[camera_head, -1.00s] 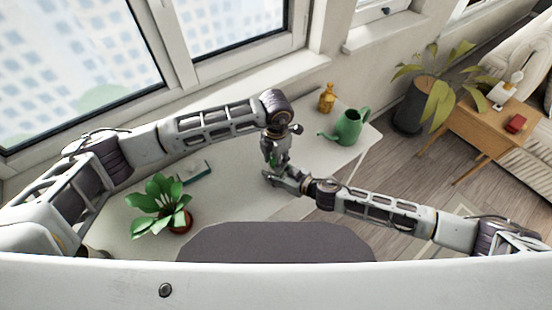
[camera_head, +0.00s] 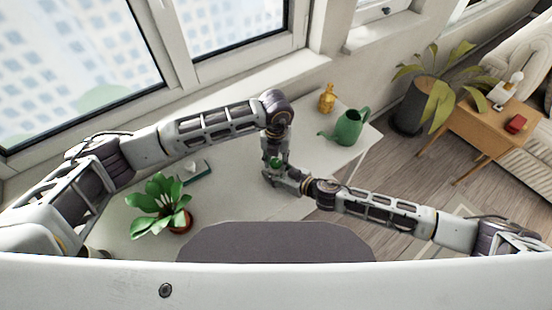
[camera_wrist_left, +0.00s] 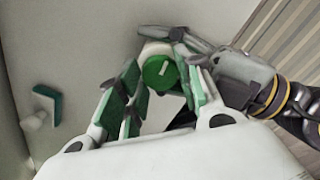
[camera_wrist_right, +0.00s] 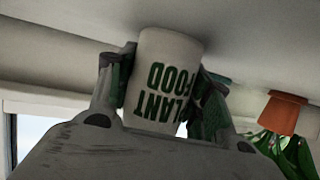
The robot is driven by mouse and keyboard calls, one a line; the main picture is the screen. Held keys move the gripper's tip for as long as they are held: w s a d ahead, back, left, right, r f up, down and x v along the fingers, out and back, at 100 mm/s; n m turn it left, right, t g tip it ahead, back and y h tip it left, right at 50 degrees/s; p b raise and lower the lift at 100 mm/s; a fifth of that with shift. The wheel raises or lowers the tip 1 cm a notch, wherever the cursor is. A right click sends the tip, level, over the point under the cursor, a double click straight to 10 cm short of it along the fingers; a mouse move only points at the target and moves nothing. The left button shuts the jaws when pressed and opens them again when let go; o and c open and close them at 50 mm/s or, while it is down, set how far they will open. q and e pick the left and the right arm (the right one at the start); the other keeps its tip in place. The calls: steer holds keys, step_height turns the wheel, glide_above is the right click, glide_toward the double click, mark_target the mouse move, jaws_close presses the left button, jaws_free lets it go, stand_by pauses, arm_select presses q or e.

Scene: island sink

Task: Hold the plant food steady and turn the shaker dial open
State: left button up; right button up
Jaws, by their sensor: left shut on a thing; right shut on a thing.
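The plant food shaker (camera_wrist_right: 165,75) is a white can with green "PLANT FOOD" lettering, upside down in the right wrist view. My right gripper (camera_wrist_right: 165,90) is shut around its sides. The green dial (camera_wrist_left: 160,72) on its top, with a white mark, faces the left wrist camera. My left gripper (camera_wrist_left: 161,88) is closed in from above, with a finger on each side of the dial. In the head view, my left gripper (camera_head: 275,162) is above my right gripper (camera_head: 277,178), and the can is mostly hidden between them. The dial's exact setting is unclear.
On the white table (camera_head: 235,200) are a potted plant (camera_head: 158,198) at front left, a teal-and-white item (camera_head: 197,172), an amber bottle (camera_head: 327,99) and a green watering can (camera_head: 348,127) at back right. A window is behind. The table around the grippers is clear.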

mark_target(276, 162)
steer(key=shift+s, duration=0.1)
stand_by(0.4)
arm_select(q)
steer(key=o, duration=1)
steer(key=shift+o, duration=0.2)
steer(key=shift+r, duration=0.15)
step_height(276, 162, up, 12)
arm_select(e)
steer(key=o, duration=1.2)
steer(key=shift+c, duration=0.2)
